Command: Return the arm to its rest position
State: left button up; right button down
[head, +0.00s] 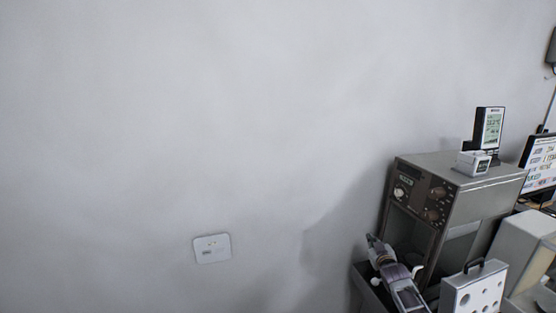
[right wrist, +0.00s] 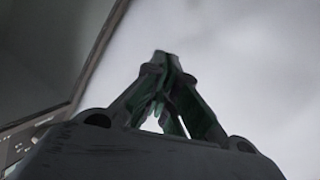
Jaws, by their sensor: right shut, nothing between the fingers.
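My right gripper (head: 373,242) is low at the right in the head view, in front of the grey cabinet and seen against its open front. Its fingers meet at the tips in the right wrist view (right wrist: 161,62). It is shut and holds nothing. My left gripper is in neither view.
A grey cabinet (head: 487,203) with knobs stands at the right, with a small white device (head: 473,163) and a display (head: 489,128) on top. A white case with round holes (head: 474,291) is in front. A wall plate (head: 212,248) is on the bare wall at left.

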jog(key=s+a+f+g+b, duration=0.1)
jog(key=s+a+f+g, duration=0.15)
jog(key=s+f, duration=0.9)
jog(key=s+a+f+g, duration=0.1)
jog(key=s+f+g, duration=0.4)
jog(key=f, duration=1.2)
jog(key=s+a+f+b, duration=0.1)
jog(key=s+a+f, duration=0.1)
jog(key=s+f, duration=1.1)
jog(key=s+a+f+g, duration=0.2)
jog(key=s+f, duration=0.4)
jog(key=s, duration=0.8)
jog(key=s+a+f+g, duration=0.2)
jog(key=s+f, duration=0.5)
jog(key=s, duration=0.8)
jog(key=s+a+f+g+y+b, duration=0.1)
jog(key=s+f, duration=0.6)
jog(key=s, duration=0.8)
jog(key=shift+a+f+m+g, duration=0.15)
jog(key=shift+a+m+g, duration=0.3)
jog(key=shift+g, duration=0.7)
jog(key=shift+s+a, duration=0.1)
jog(key=shift+s, duration=0.1)
